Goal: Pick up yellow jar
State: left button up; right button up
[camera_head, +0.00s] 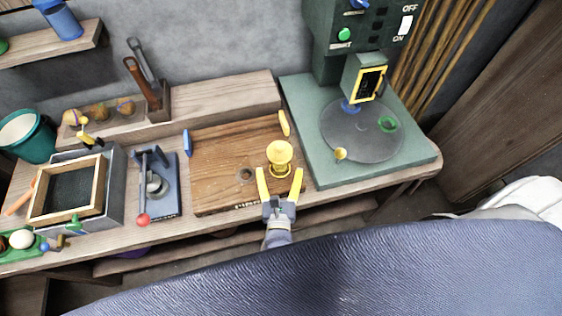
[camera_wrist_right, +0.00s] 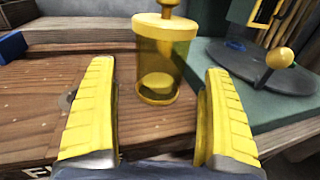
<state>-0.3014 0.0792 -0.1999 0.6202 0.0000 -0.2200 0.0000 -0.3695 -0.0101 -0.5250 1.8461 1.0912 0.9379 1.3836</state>
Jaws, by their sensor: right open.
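The yellow jar (camera_head: 280,158) is a see-through yellow cylinder with a lid and a knob on top. It stands upright on the wooden board (camera_head: 215,172) near its right side. My right gripper (camera_head: 280,184) is open, with yellow fingers pointing at the jar from the front. In the right wrist view the jar (camera_wrist_right: 162,62) stands ahead, centred in the gap between the open fingers (camera_wrist_right: 160,110); its base lies a little beyond the fingertips, and they do not appear to touch it. My left gripper is not in view.
A green machine with a round grey plate (camera_head: 362,130) stands to the right of the board. A blue lever press (camera_head: 158,186) and a wooden-framed box (camera_head: 68,190) stand to the left. A blue piece (camera_head: 187,143) and a yellow piece (camera_head: 284,123) stand at the board's edges. The board's left half is mostly clear.

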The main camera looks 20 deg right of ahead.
aim_at(280, 170)
jog(key=shift+x, duration=2.1)
jog(key=c, duration=1.6)
jog(key=shift+r, duration=0.15)
